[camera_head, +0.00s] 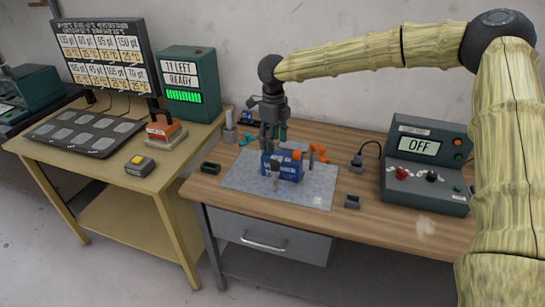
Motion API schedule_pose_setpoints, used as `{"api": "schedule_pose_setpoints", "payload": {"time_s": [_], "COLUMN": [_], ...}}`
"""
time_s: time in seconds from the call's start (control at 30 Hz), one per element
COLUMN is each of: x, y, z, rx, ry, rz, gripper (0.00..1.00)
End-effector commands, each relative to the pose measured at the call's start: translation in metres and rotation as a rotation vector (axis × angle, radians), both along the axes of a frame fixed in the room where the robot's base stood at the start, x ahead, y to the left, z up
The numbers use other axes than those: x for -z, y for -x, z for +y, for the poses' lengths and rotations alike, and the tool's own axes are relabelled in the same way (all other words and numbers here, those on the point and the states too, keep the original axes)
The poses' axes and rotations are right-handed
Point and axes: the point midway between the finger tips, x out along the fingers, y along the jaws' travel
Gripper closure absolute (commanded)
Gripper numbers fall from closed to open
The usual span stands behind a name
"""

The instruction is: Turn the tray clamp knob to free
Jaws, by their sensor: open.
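My gripper (269,142) hangs from my arm over the wooden bench, fingers down, open, just above or behind a blue box (287,171) with white lettering. I cannot tell whether it touches the box. An orange part (297,155) shows at the box's upper right, and a dark upright piece (276,176) stands at its front. An orange knob-like part (318,150) on a stand is to the right. No part is clearly marked as the tray clamp knob. The control unit (429,165) at the right has red (401,172) and black (432,176) knobs and its display reads OFF.
The grey mat (310,197) under the box is mostly bare. A dark green tray (210,168), a small dark block (352,202) and a grey plug-like device (357,163) lie around it. The left table (100,165) holds displays and a dark pad. The bench's front right is clear.

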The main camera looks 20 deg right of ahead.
Motion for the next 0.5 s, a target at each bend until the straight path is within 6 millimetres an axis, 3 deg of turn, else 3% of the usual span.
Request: {"api": "schedule_pose_setpoints", "payload": {"time_s": [0.3, 0.5], "x": [0.051, 0.075], "y": [0.000, -0.001], "z": [-0.004, -0.002], "rx": [0.004, 0.002], "ry": [0.002, 0.001], "rz": [0.004, 0.002], "gripper": [0.47, 0.47]}}
